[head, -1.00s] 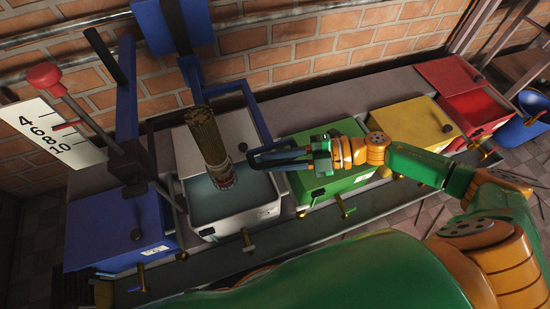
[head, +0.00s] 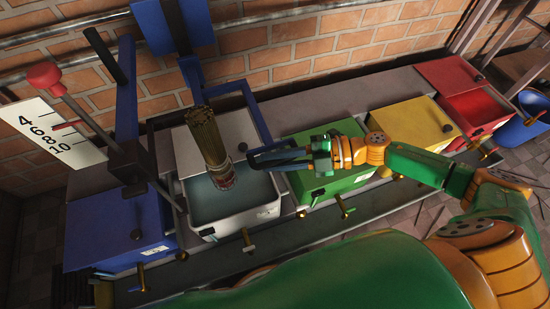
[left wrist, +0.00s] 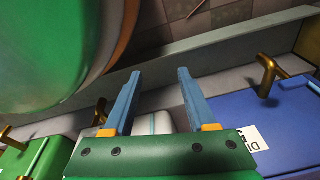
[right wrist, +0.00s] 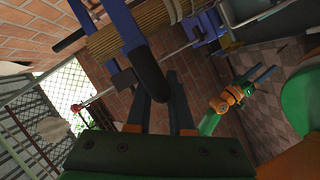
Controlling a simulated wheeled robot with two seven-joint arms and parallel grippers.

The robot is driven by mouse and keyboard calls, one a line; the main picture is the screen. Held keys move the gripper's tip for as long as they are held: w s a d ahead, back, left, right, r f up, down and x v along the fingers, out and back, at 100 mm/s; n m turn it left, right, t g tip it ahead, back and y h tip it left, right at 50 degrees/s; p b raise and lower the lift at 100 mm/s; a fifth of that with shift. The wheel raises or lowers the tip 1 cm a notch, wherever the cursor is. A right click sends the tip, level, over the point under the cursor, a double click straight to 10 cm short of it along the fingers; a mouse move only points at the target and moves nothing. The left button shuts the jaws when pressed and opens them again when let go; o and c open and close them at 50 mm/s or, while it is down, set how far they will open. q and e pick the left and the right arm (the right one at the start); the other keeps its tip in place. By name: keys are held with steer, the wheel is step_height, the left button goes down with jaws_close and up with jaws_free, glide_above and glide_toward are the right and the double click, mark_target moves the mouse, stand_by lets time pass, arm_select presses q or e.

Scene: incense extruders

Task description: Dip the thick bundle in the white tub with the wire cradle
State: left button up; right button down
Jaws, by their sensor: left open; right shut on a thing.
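The thick bundle (head: 207,138) of tan sticks stands nearly upright, slightly tilted, in the open front of the white tub (head: 236,215). Its lower end has a pale and red band and is at or near the grey-blue liquid; the depth is unclear. My right gripper (head: 258,160) is just right of the bundle. In the right wrist view, its fingers (right wrist: 163,105) are shut on the dark handle (right wrist: 150,75) of a blue frame, seemingly the cradle, beside the bundle (right wrist: 135,32). My left gripper (left wrist: 152,90) is open and empty; it is outside the head view.
A blue tub (head: 115,232) stands left of the white one; green (head: 330,190), yellow (head: 412,120) and red (head: 480,105) tubs stand right. A red-knobbed lever (head: 45,76) and numbered scale (head: 45,135) are at left. Brass taps (head: 248,240) stick out in front.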

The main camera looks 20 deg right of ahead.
steer(key=shift+f, duration=0.3)
steer(key=shift+f+b, duration=0.4)
steer(key=shift+b, duration=0.1)
arm_select(q)
steer(key=w+d+r+t+b, duration=0.1)
steer(key=w+r+b, duration=0.25)
steer(key=r, duration=0.35)
steer(key=w+d+r+b, duration=0.2)
steer(key=w+r+b, duration=0.1)
steer(key=r+b, duration=0.3)
steer(key=w+d+r+t+h, duration=0.2)
steer(key=w+r+t, duration=0.5)
steer(key=w, duration=0.3)
steer(key=shift+w+d+r+t+b, duration=0.25)
steer(key=shift+d+t+b, duration=0.05)
steer(key=shift+d+b, duration=0.1)
arm_select(e)
step_height(320, 180, down, 14)
steer(key=shift+f, duration=0.15)
steer(key=shift+s, duration=0.1)
